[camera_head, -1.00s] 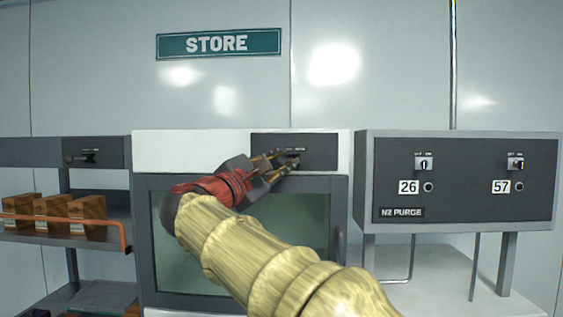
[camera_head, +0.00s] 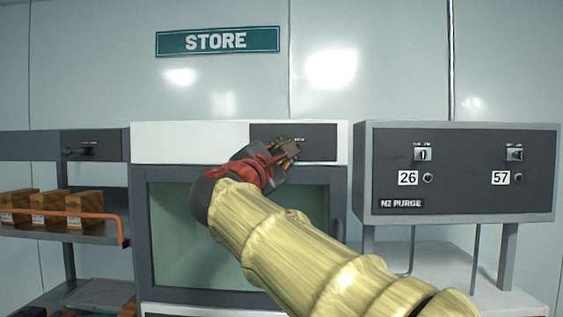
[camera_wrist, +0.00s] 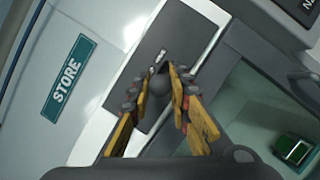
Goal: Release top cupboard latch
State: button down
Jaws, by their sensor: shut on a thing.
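The top cupboard (camera_head: 180,140) has a white upper front with a dark latch panel (camera_head: 322,140) at its right. My gripper (camera_head: 290,149) is at this panel and covers the latch in the head view. In the wrist view my gripper (camera_wrist: 169,80) has its yellow-orange fingers closed around the dark, rounded latch handle (camera_wrist: 158,90), in front of the dark panel. The latch's exact angle is hard to read. The glass-fronted cupboard door (camera_head: 165,250) below appears closed, partly hidden by my arm.
A grey N2 PURGE box (camera_head: 455,190) with two switches stands close at the right. A green object (camera_wrist: 293,150) shows behind the glass. A STORE sign (camera_head: 217,41) hangs above.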

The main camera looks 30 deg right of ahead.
jog(key=shift+s+d+f+n+t+y+b, duration=0.1)
jog(key=shift+s+d+n+t+y+b, duration=0.15)
jog(key=shift+n+t+y+b, duration=0.2)
jog(key=shift+s+d+f+n+t+y+b, duration=0.1)
jog(key=shift+s+d+n+t+y+b, duration=0.1)
jog(key=shift+n+t+y+b, duration=0.25)
jog(key=d+n+t+y+p, duration=0.1)
jog(key=n+t+y+p, duration=0.1)
jog(key=y, duration=0.2)
jog(key=d+n+t+y+p, duration=0.1)
jog(key=n+t+y, duration=0.1)
jog(key=n+y, duration=0.1)
jog(key=s+d+n+t+y+p, duration=0.1)
jog(key=n+y+p, duration=0.1)
jog(key=y, duration=0.3)
jog(key=shift+s+d+r+n+t+y+p, duration=0.1)
jog(key=shift+r+n+t+y+p, duration=0.1)
jog(key=shift+n+t+y+p, duration=0.15)
jog(key=shift+y, duration=0.35)
jog(key=c, duration=1.8)
grip_release()
jog(key=shift+o, duration=0.7)
